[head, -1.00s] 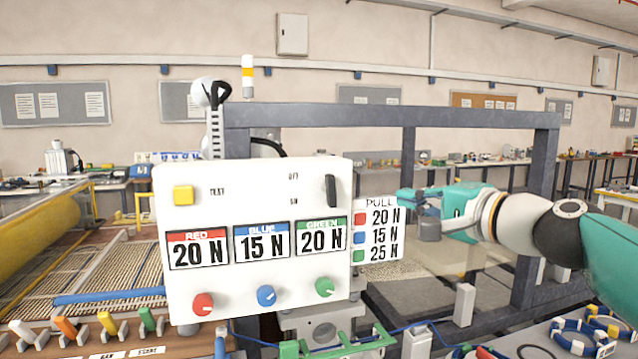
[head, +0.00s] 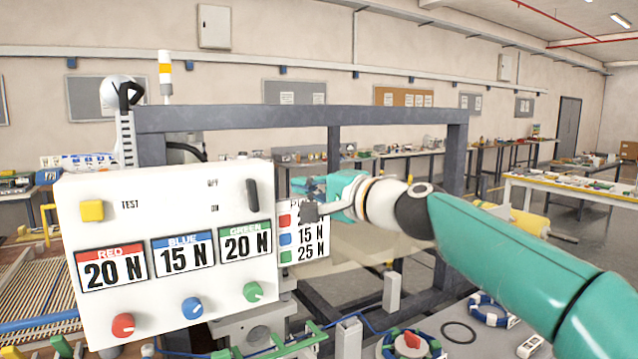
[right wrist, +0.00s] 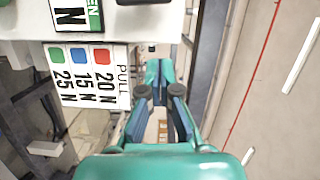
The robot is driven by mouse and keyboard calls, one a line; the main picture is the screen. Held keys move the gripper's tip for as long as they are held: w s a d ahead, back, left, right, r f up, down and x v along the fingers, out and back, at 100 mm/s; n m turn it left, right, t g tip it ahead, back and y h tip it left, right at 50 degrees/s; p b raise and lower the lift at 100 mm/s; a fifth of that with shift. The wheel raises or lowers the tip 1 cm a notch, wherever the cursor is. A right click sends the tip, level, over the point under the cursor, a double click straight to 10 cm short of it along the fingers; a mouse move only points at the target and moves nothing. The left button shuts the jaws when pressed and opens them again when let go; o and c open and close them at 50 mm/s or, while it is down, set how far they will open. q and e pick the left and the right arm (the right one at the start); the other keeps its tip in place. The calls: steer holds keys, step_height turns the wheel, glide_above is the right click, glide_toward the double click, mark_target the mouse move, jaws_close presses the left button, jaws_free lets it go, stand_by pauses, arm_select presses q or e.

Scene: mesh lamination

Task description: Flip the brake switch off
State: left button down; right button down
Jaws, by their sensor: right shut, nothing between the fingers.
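The brake switch (head: 252,195) is a black upright lever at the upper right of a white control panel (head: 160,225), beside small OFF and ON labels. I cannot tell for sure which label it is set to. My right gripper (head: 303,189) is shut and empty, just right of the panel and apart from the switch, partly over the top of the PULL card (head: 314,250). In the right wrist view its fingers (right wrist: 158,92) are beside the PULL card (right wrist: 92,75). My left gripper is out of view.
The panel also carries a yellow TEST button (head: 92,211), three number displays, and red (head: 123,325), blue (head: 192,308) and green (head: 253,292) knobs. A grey frame (head: 300,118) stands behind it. A table with coloured rings (head: 490,312) is at lower right.

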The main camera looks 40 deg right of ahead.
mark_target(253, 196)
steer(key=w+p, duration=0.1)
steer(key=w, duration=0.3)
arm_select(q)
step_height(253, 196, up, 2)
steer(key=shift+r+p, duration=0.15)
steer(key=shift+p, duration=0.3)
arm_select(e)
steer(key=a, duration=0.4)
steer(key=shift+w+f, duration=0.25)
steer(key=shift+w, duration=0.1)
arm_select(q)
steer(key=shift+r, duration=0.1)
arm_select(e)
steer(key=shift+s+d, duration=0.1)
steer(key=shift+d, duration=0.1)
